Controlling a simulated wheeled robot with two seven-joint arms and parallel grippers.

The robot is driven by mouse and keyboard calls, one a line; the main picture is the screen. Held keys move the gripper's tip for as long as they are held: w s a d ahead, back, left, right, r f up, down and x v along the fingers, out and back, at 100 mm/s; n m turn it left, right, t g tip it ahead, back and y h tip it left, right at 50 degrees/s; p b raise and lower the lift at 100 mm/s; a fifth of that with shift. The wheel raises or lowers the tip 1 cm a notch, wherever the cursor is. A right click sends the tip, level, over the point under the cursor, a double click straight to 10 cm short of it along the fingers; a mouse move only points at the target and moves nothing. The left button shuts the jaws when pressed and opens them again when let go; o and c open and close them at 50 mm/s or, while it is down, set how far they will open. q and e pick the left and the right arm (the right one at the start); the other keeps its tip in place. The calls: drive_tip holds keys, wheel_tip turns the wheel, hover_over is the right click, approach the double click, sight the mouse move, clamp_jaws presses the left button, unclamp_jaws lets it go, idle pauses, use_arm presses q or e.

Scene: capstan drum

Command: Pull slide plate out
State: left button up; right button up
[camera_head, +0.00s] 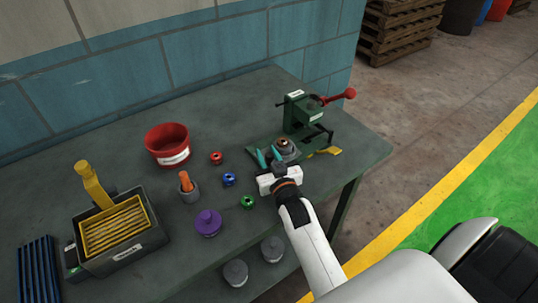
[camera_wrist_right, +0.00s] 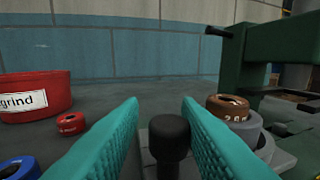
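The green press (camera_head: 303,112) with a red-knobbed lever stands at the table's right end. In the right wrist view its green frame (camera_wrist_right: 285,45) is at the right. A grey round holder with a brown ring (camera_wrist_right: 228,104) sits at its base. A black knob (camera_wrist_right: 168,135) on a grey plate, possibly the slide plate, stands upright between my right gripper's fingers. My right gripper (camera_head: 268,156) is open, with teal fingers (camera_wrist_right: 162,120) on both sides of the knob and visible gaps. A yellow flat piece (camera_head: 329,151) lies at the press's right. My left gripper is out of view.

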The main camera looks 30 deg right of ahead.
drive_tip(key=shift+s, duration=0.1)
drive_tip(key=shift+s+a, duration=0.1)
drive_tip(key=shift+s, duration=0.2)
drive_tip(key=s, duration=0.3)
drive_tip(key=s+a+b, duration=0.1)
drive_tip(key=s, duration=0.3)
drive_tip(key=s+a, duration=0.1)
drive_tip(key=s, duration=0.3)
